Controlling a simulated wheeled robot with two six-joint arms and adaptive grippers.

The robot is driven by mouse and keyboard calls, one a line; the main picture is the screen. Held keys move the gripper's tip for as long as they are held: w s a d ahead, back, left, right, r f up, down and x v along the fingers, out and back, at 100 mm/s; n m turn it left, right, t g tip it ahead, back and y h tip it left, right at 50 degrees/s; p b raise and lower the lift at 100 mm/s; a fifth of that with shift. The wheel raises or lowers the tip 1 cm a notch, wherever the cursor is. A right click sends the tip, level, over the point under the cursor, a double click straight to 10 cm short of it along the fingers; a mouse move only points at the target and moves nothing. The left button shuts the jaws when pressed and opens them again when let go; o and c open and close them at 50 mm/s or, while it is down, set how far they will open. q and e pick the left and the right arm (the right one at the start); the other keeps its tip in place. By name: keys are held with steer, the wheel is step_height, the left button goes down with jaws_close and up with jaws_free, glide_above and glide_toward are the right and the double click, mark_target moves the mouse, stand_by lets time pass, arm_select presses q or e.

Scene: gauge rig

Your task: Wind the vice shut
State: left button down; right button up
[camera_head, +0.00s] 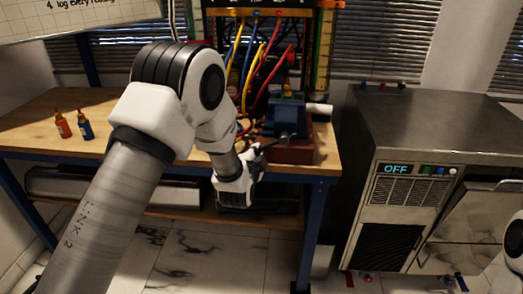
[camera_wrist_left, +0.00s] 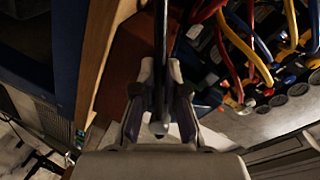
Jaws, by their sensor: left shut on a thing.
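The blue vice (camera_head: 286,117) stands on a red-brown block (camera_head: 292,151) at the right front corner of the wooden bench. My left gripper (camera_head: 255,153) is in front of the vice, low at the bench's front edge. In the left wrist view my left gripper (camera_wrist_left: 161,80) is shut on the vice's thin dark handle bar (camera_wrist_left: 163,45). The vice's jaw gap is too small to make out. My right gripper is out of view.
Red, blue and yellow cables (camera_head: 262,65) hang behind the vice.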

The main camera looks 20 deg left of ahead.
arm_select(q)
step_height(320, 180, up, 7)
steer(key=m+g+y+p, duration=0.1)
steer(key=m+y+p, duration=0.1)
steer(key=m+p, duration=0.6)
steer(key=shift+s+f, duration=0.15)
steer(key=shift+s, duration=0.1)
